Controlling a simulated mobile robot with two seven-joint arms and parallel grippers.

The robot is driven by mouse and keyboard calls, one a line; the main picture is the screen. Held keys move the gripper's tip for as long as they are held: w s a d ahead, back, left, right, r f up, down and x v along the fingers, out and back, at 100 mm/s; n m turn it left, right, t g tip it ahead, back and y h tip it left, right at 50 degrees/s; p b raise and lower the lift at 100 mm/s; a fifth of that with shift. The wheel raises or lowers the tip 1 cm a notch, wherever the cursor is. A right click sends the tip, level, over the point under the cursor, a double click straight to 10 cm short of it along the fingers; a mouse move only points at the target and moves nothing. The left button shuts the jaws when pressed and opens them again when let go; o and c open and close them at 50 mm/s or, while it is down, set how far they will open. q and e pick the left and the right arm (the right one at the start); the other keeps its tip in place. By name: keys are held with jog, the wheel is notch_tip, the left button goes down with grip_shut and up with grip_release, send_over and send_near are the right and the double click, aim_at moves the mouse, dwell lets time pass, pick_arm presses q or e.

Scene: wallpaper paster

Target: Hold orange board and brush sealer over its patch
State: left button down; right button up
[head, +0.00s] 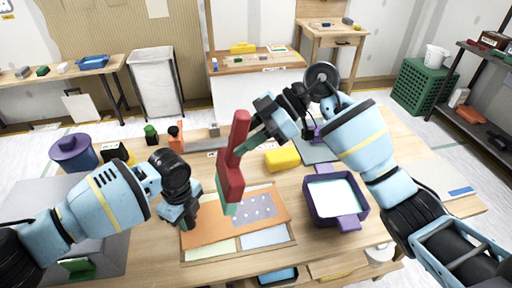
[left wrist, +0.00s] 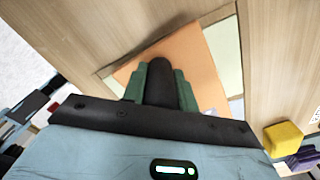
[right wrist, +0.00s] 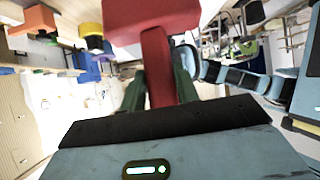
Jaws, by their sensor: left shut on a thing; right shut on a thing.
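The orange board (head: 205,232) lies on a framed panel on the table, with a pale speckled patch (head: 262,206) on its right half. My right gripper (head: 240,150) is shut on the handle of a red brush (head: 231,178); the brush also shows in the right wrist view (right wrist: 158,65). The brush is nearly upright, its head down over the board beside the patch. I cannot tell whether its greenish tip touches the board.
A purple tray (head: 311,205) with pale sealer stands right of the board. A yellow block (head: 282,159) lies behind it. A purple pot (head: 73,153) and small bottles stand at the table's back left. Pale green and blue panels lie along the frame's front.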

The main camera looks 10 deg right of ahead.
jog(key=shift+w+a, duration=0.1)
dwell(0.4)
notch_tip(320, 180, down, 6)
jog(key=shift+f, duration=0.2)
dwell(0.4)
jog(key=shift+f, duration=1.35)
dwell(3.0)
dwell(0.3)
jog(key=shift+w+d, duration=0.2)
jog(key=shift+d, duration=1.9)
jog(key=shift+w+d+r, duration=0.1)
jog(key=shift+w+d, duration=0.1)
jog(key=shift+d, duration=1.75)
